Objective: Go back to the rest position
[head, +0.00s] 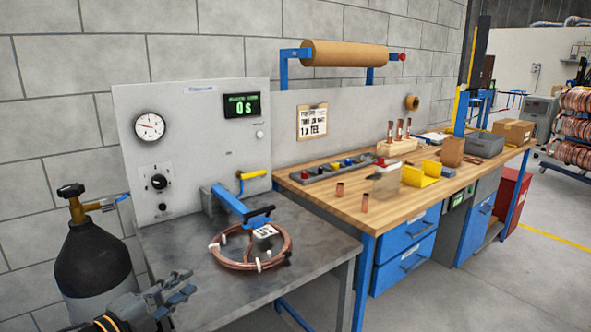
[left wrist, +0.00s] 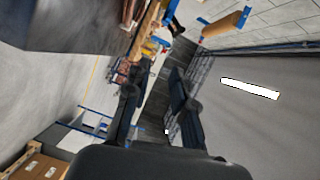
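My left gripper (head: 180,287) is at the lower left of the head view, in front of the grey metal bench (head: 200,262) and beside the dark gas cylinder (head: 95,262). In the left wrist view its two dark fingers (left wrist: 155,95) stand apart with nothing between them, so it is open and empty. My right gripper is in neither view. A coil of copper tube (head: 232,266) with a white label lies on the grey bench, apart from my left gripper.
A panel (head: 190,110) with a gauge and a green display reading 0 s stands behind the bench. A wooden workbench (head: 390,212) to the right holds copper pieces, a yellow holder (head: 421,176) and a tray (head: 325,170). Floor (head: 470,285) at the lower right is clear.

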